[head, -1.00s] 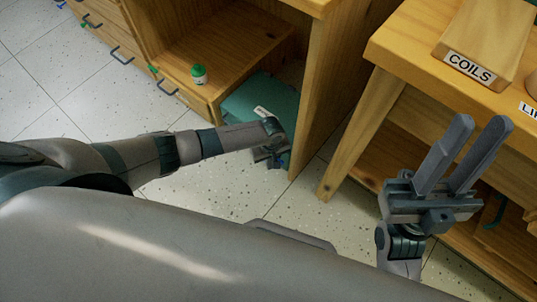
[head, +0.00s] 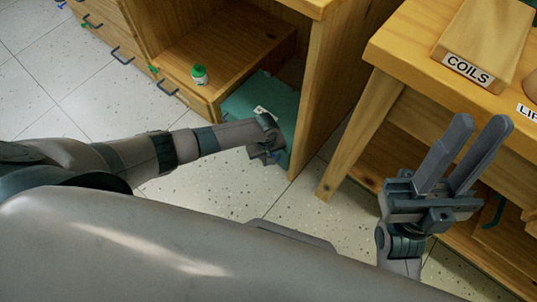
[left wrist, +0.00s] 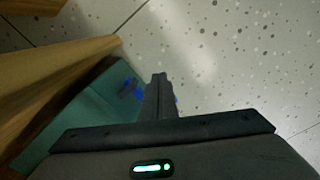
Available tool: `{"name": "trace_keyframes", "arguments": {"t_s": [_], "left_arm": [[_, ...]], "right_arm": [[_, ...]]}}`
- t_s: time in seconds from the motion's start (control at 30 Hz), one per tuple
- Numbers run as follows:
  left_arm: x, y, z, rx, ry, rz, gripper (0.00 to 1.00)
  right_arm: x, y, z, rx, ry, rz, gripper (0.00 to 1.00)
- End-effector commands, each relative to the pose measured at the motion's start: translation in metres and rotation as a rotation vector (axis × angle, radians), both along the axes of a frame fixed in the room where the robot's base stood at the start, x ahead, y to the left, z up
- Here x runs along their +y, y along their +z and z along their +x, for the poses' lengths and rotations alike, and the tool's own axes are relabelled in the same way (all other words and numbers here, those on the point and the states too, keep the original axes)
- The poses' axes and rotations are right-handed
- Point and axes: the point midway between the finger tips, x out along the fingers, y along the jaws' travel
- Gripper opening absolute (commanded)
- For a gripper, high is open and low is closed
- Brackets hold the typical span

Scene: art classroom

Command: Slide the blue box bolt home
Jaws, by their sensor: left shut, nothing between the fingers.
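A teal box (head: 258,95) with a white label sits low beside the wooden cabinet. It also shows at the lower left of the left wrist view (left wrist: 70,120). The blue bolt (left wrist: 128,89) is a small blue patch at the box's edge, just left of my left fingers in the wrist view; a speck of blue also shows right of them. Whether the fingers touch it I cannot tell. My left gripper (left wrist: 158,78) is shut and empty; in the head view it (head: 266,156) hides the bolt. My right gripper (head: 479,124) is open and empty, raised at the right.
The cabinet's upright panel (head: 325,85) stands close to the right of the box. A green-capped bottle (head: 199,75) stands on the cabinet shelf. A table (head: 405,45) with a "COILS" block (head: 485,40) is behind my right gripper. Speckled floor (head: 225,190) is clear in front.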

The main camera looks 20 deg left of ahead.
Motion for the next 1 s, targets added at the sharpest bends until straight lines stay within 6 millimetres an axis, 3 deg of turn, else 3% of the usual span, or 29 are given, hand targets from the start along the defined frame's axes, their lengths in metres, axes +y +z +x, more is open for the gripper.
{"name": "trace_keyframes", "arguments": {"t_s": [0.47,1.0], "left_arm": [[0.004,0.000,0.001,0.000,-0.001,0.000,0.00],[-0.006,0.000,-0.003,0.001,0.000,-0.001,0.00]], "right_arm": [[0.000,0.001,0.000,0.000,0.000,0.000,0.27],[0.000,0.010,0.000,0.000,0.000,0.000,0.27]]}}
